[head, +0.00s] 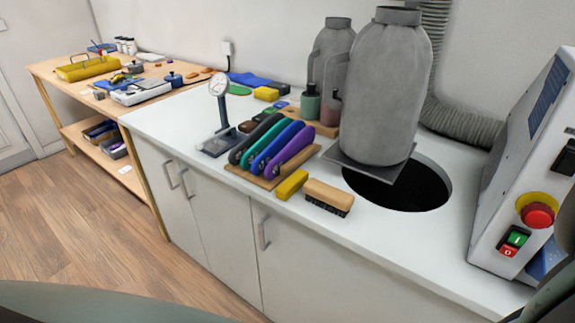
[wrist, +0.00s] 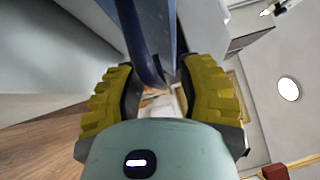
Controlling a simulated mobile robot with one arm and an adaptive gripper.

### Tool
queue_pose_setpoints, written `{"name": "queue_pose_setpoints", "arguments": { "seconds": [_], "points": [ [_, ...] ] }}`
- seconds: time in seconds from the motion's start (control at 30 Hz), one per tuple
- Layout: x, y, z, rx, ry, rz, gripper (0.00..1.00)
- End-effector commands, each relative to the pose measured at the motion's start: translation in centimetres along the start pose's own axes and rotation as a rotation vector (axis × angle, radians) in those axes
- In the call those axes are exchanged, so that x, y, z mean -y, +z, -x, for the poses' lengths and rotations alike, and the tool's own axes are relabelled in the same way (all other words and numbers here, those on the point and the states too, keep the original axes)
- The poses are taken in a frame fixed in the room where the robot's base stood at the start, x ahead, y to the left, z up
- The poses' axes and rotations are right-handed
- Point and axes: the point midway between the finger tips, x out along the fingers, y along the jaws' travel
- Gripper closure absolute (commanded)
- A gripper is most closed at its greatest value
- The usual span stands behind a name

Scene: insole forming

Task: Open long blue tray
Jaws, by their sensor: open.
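In the wrist view my gripper (wrist: 156,72) is open, its two yellow ribbed fingers apart. A dark blue curved bar (wrist: 140,42), which looks like a handle, reaches down between the fingers, closer to the left one. A blue-grey flat panel (wrist: 165,22) lies right beside the bar, beyond the fingertips. These may be part of the long blue tray, but I cannot tell for sure. Whether a finger touches the bar is unclear. My gripper is not in the head view, and no long blue tray can be clearly made out there.
In the head view a white counter (head: 330,213) holds a rack of coloured tools (head: 272,150), a brush (head: 328,197), grey canisters (head: 385,90) and a dark round hole (head: 400,190). A machine with a red button (head: 538,215) stands right. Wooden floor (head: 70,225) is clear at left.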

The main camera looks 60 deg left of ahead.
Motion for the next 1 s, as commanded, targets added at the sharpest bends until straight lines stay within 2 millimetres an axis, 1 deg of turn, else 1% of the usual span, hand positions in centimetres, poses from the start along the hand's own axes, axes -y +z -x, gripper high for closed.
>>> {"name": "queue_pose_setpoints", "arguments": {
  "seconds": [0.1, 0.13, 0.5, 0.57, 1.0],
  "points": [
    [0.00, -0.04, 0.01, -0.001, 0.000, 0.000, 0.62],
    [0.00, -0.04, 0.02, -0.001, 0.000, 0.000, 0.57],
    [0.01, -0.01, 0.02, -0.001, 0.000, 0.000, 0.95],
    [0.00, -0.01, 0.02, -0.001, 0.000, 0.000, 1.00],
    [-0.02, -0.07, 0.08, 0.000, 0.001, 0.001, 1.00]
  ]
}}
